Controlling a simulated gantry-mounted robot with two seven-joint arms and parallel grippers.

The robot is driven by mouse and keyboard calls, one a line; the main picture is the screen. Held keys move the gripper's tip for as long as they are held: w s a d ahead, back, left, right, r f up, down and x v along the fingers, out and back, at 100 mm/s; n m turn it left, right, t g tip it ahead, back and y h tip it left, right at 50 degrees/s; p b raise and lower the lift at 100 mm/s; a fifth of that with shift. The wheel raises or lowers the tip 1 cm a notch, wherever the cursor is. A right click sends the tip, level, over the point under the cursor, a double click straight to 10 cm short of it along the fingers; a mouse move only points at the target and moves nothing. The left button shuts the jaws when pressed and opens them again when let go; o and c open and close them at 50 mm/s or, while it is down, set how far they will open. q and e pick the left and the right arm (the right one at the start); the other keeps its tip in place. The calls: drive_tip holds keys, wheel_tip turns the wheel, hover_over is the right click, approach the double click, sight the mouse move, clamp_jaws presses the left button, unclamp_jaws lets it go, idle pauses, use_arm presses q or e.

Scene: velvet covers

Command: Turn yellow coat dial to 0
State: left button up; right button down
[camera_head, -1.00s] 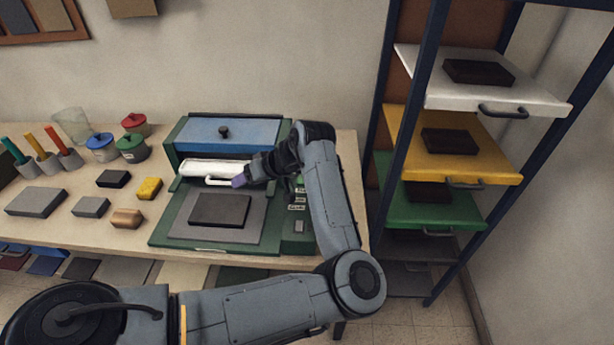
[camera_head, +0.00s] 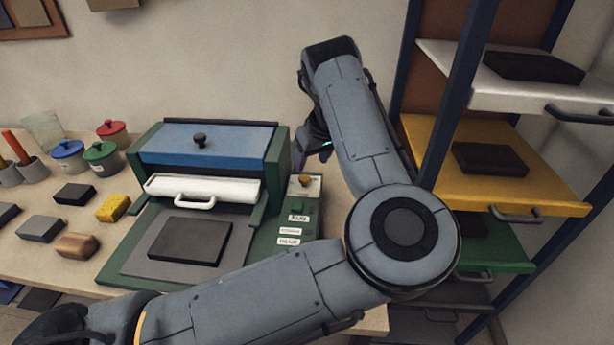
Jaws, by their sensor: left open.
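The dial's pointer and numbers are too small to read. My right gripper is not in view.
The machine has a blue lid (camera_head: 205,146), a white bar with a handle (camera_head: 203,188) and a dark block (camera_head: 190,241). Lidded pots, a yellow sponge (camera_head: 113,207) and blocks stand left. A rack with a yellow shelf (camera_head: 500,180) stands right.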

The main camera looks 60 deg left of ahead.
sight(305, 178)
use_arm(q)
drive_tip(key=b+x, duration=0.2)
drive_tip(key=x, duration=0.5)
drive_tip(key=shift+a+f, duration=0.15)
drive_tip(key=shift+f, duration=0.15)
drive_tip(key=shift+a+f+b, duration=0.25)
drive_tip(key=shift+f+b, duration=0.05)
drive_tip(key=shift+f, duration=0.05)
drive_tip(key=shift+c, duration=0.2)
